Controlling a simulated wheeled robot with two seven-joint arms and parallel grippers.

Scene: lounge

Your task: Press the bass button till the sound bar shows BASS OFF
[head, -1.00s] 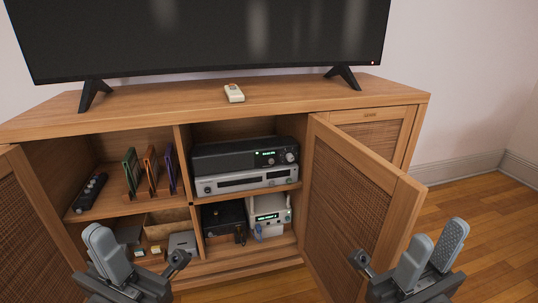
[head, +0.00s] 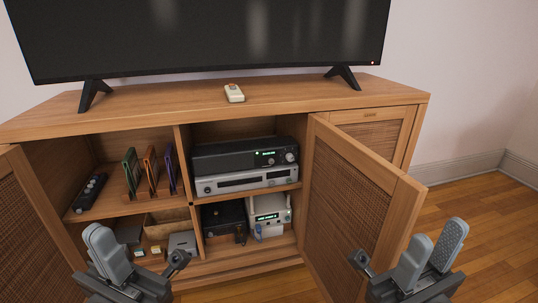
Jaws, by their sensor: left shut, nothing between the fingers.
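A black unit (head: 228,158) with a small lit green display (head: 265,153) and round knobs stands on the upper middle shelf, on top of a silver unit (head: 230,183). A white box (head: 284,211) on the lower shelf also has a green display (head: 267,218). The lettering on both is too small to read, and I cannot tell which is the sound bar. I cannot make out a bass button. A small whitish remote-like device (head: 234,94) lies on the cabinet top. My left gripper (head: 101,235) is shut and empty, in front of the cabinet. My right gripper (head: 437,240) is open and empty.
The wooden cabinet (head: 280,107) carries a large television (head: 210,40). Its open right door (head: 360,190) stands out toward me, left of my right gripper; another open door (head: 30,235) is at left. A dark button strip (head: 90,193) and several coloured cases (head: 151,167) fill the left shelf.

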